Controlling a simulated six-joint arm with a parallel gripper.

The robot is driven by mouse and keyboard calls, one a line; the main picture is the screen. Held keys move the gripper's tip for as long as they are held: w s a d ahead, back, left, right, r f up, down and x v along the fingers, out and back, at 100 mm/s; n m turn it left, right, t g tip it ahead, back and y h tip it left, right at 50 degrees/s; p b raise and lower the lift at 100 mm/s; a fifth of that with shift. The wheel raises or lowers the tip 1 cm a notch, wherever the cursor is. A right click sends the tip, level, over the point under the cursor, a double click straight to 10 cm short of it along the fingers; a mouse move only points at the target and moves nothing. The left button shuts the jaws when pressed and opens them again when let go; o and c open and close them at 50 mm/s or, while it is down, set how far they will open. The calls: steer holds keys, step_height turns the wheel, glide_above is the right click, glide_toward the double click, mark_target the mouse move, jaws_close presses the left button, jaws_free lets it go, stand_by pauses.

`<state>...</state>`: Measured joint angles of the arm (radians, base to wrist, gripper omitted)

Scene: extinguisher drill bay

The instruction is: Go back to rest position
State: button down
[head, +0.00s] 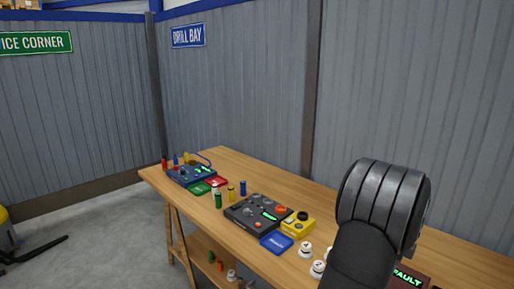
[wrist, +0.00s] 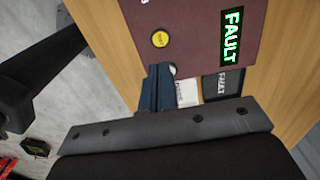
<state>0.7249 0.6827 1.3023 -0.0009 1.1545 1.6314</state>
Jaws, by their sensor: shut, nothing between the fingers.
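My gripper (wrist: 157,88) shows in the wrist view with its dark blue fingers together and nothing between them. It is over the edge of a maroon panel (wrist: 190,22) that lies on the wooden table. The panel has a yellow button (wrist: 160,39) and a green-lit display (wrist: 231,36) reading FAULT. The fingertips overlap the panel's lower edge in the picture; I cannot tell whether they touch it. In the head view my arm hides most of the panel (head: 411,284), and my gripper is out of sight behind it.
The wooden table (head: 318,187) carries a black control box (head: 257,213), a yellow box (head: 298,222), a blue card (head: 277,242), white knobs (head: 306,249), small coloured cylinders and a blue box (head: 190,175). Grey walls stand behind. The table's back middle is clear.

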step_height(320, 180, up, 8)
steer(key=shift+f, duration=0.15)
steer(key=c, duration=2.2)
jaws_free()
steer(key=c, duration=1.8)
jaws_free()
steer(key=shift+w+r, duration=0.1)
steer(key=shift+r, duration=0.1)
steer(key=o, duration=1.4)
steer(key=w+r+h, duration=0.1)
steer(key=r, duration=0.2)
steer(key=a+r+h, duration=0.1)
steer(key=r, duration=0.2)
steer(key=w+r+t+h, duration=0.1)
steer(key=r+h, duration=0.1)
steer(key=r, duration=0.1)
steer(key=shift+w+a+r, duration=0.15)
steer(key=shift+w+r, duration=0.1)
steer(key=shift+w, duration=0.05)
steer(key=o, duration=0.4)
steer(key=shift+w+r, duration=0.1)
steer(key=shift+r, duration=0.2)
steer(key=x, duration=0.9)
steer(key=shift+d+f, duration=0.25)
steer(key=shift+d, duration=0.05)
steer(key=shift+w+r, duration=0.1)
steer(key=v, duration=0.9)
steer(key=shift+a+r, duration=0.35)
